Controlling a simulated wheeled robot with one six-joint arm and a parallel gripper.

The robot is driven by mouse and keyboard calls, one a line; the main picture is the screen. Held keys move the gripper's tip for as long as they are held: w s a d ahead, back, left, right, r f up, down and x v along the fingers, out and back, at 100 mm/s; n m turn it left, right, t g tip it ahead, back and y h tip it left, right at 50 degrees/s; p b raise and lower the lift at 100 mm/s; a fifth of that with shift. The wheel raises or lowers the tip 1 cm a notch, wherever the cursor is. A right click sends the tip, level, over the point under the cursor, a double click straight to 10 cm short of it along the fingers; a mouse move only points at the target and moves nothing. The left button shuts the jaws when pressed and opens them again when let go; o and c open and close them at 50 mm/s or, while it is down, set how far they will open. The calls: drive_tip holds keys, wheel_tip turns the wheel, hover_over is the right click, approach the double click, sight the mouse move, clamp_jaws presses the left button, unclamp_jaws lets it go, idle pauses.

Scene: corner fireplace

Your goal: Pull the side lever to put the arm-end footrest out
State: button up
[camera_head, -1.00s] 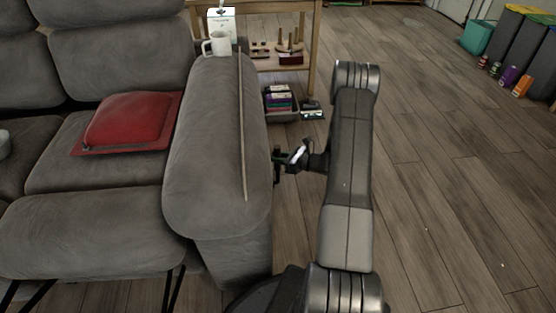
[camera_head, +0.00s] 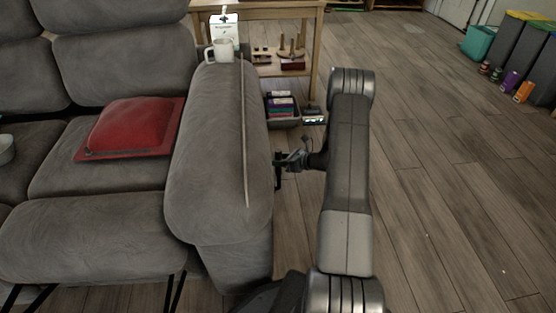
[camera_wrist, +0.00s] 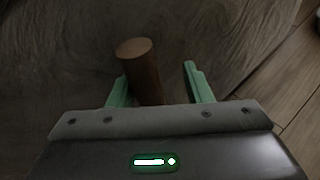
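The grey sofa's arm (camera_head: 215,150) stands left of my arm. My gripper (camera_head: 280,168) is at its outer side, and the head view shows it small and dark. In the wrist view my gripper (camera_wrist: 157,85) has its green fingers apart. A brown cylindrical lever (camera_wrist: 140,68) stands between them, closer to the left finger, with a clear gap to the right finger. Whether it touches the left finger I cannot tell. The head view does not show the lever clearly. A grey padded footrest (camera_head: 90,235) juts out before the seat, with thin black struts under it.
A red cushion (camera_head: 132,127) lies on the seat. A white mug (camera_head: 221,50) stands on the sofa arm's far end. Behind are a wooden side table (camera_head: 318,45) and a dark bin (camera_head: 283,120) of boxes.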

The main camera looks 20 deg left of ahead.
drive_tip(key=p+v, duration=0.3)
drive_tip(key=v, duration=1.1)
drive_tip(key=shift+w+a+f, duration=0.1)
drive_tip(key=shift+f, duration=0.05)
drive_tip(key=b+x, duration=0.3)
drive_tip(key=x, duration=1.1)
drive_tip(key=shift+d+r, duration=0.2)
